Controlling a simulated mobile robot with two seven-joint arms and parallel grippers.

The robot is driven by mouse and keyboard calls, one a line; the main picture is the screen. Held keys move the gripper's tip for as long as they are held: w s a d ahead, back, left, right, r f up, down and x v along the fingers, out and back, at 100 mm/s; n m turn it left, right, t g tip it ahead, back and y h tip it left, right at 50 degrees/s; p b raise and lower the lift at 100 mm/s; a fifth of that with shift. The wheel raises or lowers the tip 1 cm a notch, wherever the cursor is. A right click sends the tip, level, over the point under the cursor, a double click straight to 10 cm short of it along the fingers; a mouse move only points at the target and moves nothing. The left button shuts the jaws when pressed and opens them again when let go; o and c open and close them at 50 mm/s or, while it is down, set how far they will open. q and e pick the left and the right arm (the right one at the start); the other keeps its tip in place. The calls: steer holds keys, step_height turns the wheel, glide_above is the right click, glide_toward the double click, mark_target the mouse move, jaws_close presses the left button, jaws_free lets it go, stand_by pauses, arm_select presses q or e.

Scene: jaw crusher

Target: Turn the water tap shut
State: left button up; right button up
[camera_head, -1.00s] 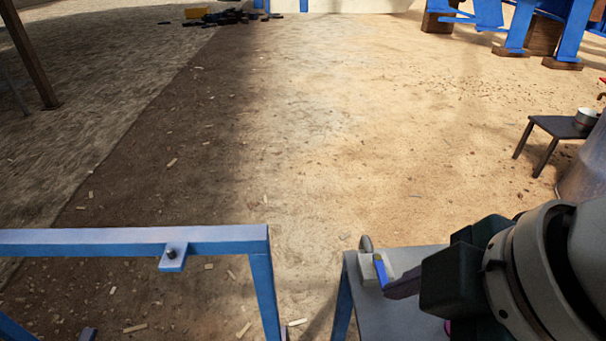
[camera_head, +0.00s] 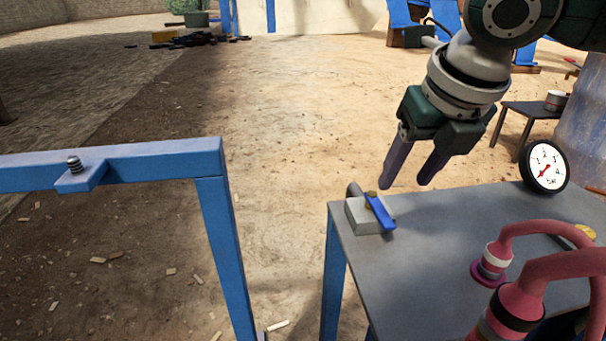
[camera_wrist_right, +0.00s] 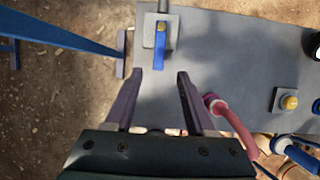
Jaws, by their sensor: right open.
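The water tap has a blue lever handle (camera_head: 380,211) on a grey block (camera_head: 366,226), with a brass-coloured pivot and a short pipe behind it. It sits at the left corner of the grey table. In the right wrist view the blue handle (camera_wrist_right: 160,45) lies ahead of the fingers, along the table's length of view, pointing toward the gripper. My right gripper (camera_head: 407,185) is open and empty, above and behind the tap in the head view, apart from it. In the right wrist view its fingers (camera_wrist_right: 159,77) are spread wide. My left gripper is out of view.
The grey table (camera_head: 440,235) carries a round gauge (camera_head: 544,166), pink hoses (camera_head: 492,262) and a yellow button (camera_wrist_right: 290,102). A blue frame (camera_head: 216,190) stands to the left. A small dark stool (camera_head: 530,109) with a pot stands behind.

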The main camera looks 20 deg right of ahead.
mark_target(383, 214)
steer(key=b+x, duration=0.4)
steer(key=x, duration=0.4)
steer(key=shift+a+f, duration=0.1)
steer(key=shift+f, duration=0.2)
jaws_close()
stand_by(1.0)
